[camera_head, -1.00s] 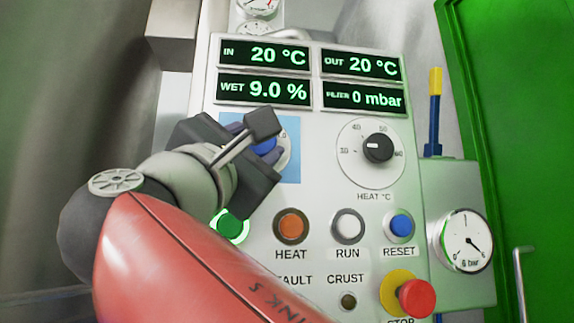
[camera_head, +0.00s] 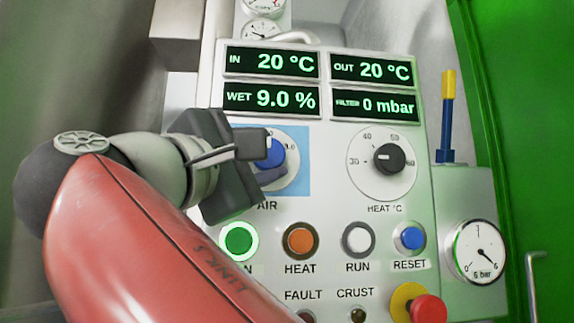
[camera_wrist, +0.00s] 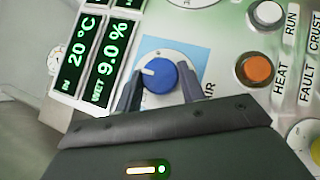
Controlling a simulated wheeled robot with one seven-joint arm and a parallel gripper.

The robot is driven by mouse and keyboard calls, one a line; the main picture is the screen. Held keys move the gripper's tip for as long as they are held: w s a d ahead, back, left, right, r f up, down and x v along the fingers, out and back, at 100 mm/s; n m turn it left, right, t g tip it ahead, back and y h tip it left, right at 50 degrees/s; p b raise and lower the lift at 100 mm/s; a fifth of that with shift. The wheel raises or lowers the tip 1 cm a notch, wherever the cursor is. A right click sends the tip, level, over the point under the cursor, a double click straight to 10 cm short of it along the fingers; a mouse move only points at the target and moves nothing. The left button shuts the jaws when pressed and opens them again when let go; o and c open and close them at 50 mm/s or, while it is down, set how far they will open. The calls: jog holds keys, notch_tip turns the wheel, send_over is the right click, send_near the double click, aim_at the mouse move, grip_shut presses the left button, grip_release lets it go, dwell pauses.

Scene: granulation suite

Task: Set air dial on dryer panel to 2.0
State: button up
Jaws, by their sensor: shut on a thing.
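The blue air dial (camera_head: 277,152) sits on a light blue square of the dryer panel (camera_head: 337,215), above the AIR label, partly covered by my gripper (camera_head: 263,163). In the wrist view the dial's blue knob (camera_wrist: 161,77) lies between my two fingers, and my gripper (camera_wrist: 160,88) is shut on it. The other scale numbers are hidden or too small to read.
The black heat dial (camera_head: 389,159) is right of the air dial. Below are a lit green button (camera_head: 239,241), an orange HEAT button (camera_head: 300,241), RUN (camera_head: 358,239), RESET (camera_head: 410,238) and a red stop button (camera_head: 428,308). Displays (camera_head: 372,71) are above; a pressure gauge (camera_head: 479,251) stands right.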

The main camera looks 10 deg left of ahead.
jog(key=o, duration=1)
jog(key=shift+c, duration=0.2)
jog(key=v, duration=0.8)
